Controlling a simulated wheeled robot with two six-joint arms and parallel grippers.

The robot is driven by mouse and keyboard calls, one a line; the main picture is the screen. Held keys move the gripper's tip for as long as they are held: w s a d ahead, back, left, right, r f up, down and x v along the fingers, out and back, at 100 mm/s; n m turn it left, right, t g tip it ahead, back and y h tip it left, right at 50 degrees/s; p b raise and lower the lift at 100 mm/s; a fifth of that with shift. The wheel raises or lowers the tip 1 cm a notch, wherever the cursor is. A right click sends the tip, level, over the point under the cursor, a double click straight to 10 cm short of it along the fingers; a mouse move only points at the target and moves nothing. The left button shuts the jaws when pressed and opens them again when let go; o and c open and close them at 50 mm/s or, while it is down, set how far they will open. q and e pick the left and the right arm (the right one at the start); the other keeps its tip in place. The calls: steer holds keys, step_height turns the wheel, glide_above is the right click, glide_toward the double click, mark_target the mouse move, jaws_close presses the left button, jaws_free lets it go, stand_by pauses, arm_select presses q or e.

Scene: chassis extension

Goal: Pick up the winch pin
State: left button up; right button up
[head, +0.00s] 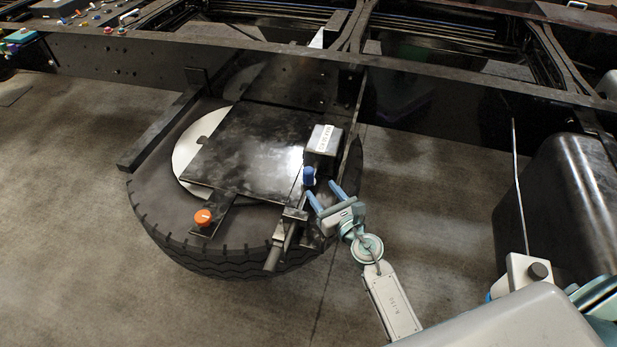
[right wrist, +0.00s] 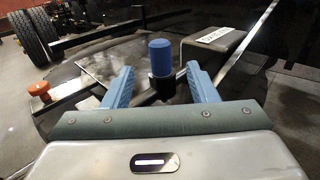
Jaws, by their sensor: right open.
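A blue-capped pin (head: 308,176) stands upright on the spare-wheel carrier, in front of a small grey labelled box. It also shows in the right wrist view (right wrist: 161,57), with a blue cap over a dark lower part. My right gripper (head: 323,192) is open and empty, just in front of the pin in the head view. In the right wrist view its two blue fingers (right wrist: 160,82) are spread, with the pin seen between them and apart from both. An orange-capped knob (head: 203,217) sits on a bracket to the left. My left gripper is not in view.
The large tyre (head: 165,220) lies flat under a dark plate (head: 250,150). The grey box (head: 323,139) stands close behind the pin. A dark chassis rail (head: 400,75) runs across behind. The floor (head: 80,250) at the lower left is clear.

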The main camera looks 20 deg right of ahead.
mark_target(311, 176)
steer(key=w, duration=0.3)
steer(key=w+a, duration=0.1)
steer(key=w, duration=0.4)
steer(key=shift+w+a, duration=0.3)
steer(key=shift+a, duration=0.05)
steer(key=shift+s, duration=0.1)
steer(key=shift+c, duration=1.1)
steer(key=c, duration=0.9)
